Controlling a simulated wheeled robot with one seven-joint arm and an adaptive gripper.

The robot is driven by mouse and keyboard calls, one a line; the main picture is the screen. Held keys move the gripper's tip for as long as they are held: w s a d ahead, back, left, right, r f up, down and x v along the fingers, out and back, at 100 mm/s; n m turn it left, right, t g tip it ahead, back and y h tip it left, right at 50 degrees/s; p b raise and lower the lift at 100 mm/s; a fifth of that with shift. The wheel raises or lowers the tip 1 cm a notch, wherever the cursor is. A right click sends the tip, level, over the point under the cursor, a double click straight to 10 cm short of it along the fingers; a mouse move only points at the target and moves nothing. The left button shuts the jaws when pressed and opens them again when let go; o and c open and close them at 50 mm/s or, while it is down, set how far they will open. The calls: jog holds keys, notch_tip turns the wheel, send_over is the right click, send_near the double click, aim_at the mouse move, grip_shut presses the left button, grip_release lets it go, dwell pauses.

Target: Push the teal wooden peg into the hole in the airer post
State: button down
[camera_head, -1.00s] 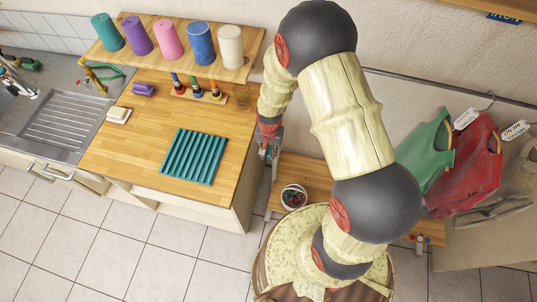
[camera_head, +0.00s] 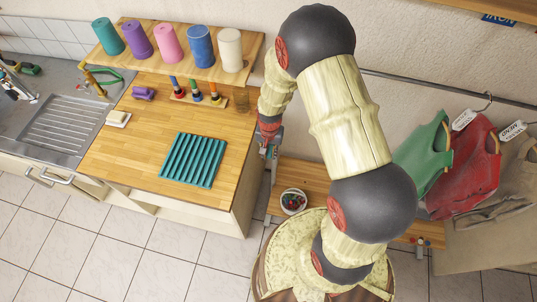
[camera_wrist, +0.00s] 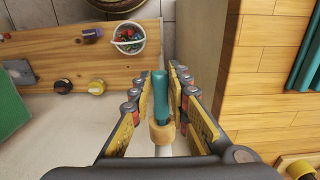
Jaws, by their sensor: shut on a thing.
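My gripper (camera_wrist: 159,76) is shut on the teal wooden peg (camera_wrist: 160,92) in the wrist view. The peg stands lengthwise between the two fingers. A light wooden round piece (camera_wrist: 161,131) shows at the peg's lower end in the picture, with a white shaft (camera_wrist: 165,151) below it. I cannot tell whether the peg touches this piece or is in a hole. In the head view my gripper (camera_head: 268,148) is beside the right edge of the wooden counter, and the peg is not discernible there. I cannot make out the airer post's hole.
A wooden board (camera_head: 300,175) bears a white bowl (camera_head: 293,201) of small red and green things. The counter (camera_head: 226,165) with a teal ribbed mat (camera_head: 193,160) is close to my gripper. Garments (camera_head: 470,165) hang on the right.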

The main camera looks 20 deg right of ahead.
jog(key=shift+w+d+r, duration=0.2)
jog(key=shift+w+r, duration=0.1)
jog(key=shift+w, duration=0.35)
jog(key=shift+s+a, duration=0.15)
jog(key=shift+s, duration=0.05)
jog(key=shift+s+a+f, duration=0.15)
jog(key=shift+s+a, duration=0.05)
jog(key=shift+s, duration=0.2)
jog(key=shift+s+a+f, duration=0.15)
jog(key=shift+s+a, duration=0.05)
jog(key=shift+s, duration=0.2)
jog(key=shift+s, duration=0.15)
dwell(0.6)
jog(key=shift+w+d, duration=0.25)
jog(key=shift+w, duration=0.15)
jog(key=shift+w+d, duration=0.2)
jog(key=shift+w, duration=0.1)
jog(key=shift+w+d+r, duration=0.15)
jog(key=shift+w+r, duration=0.1)
jog(key=shift+w, duration=0.25)
jog(key=shift+s, duration=0.15)
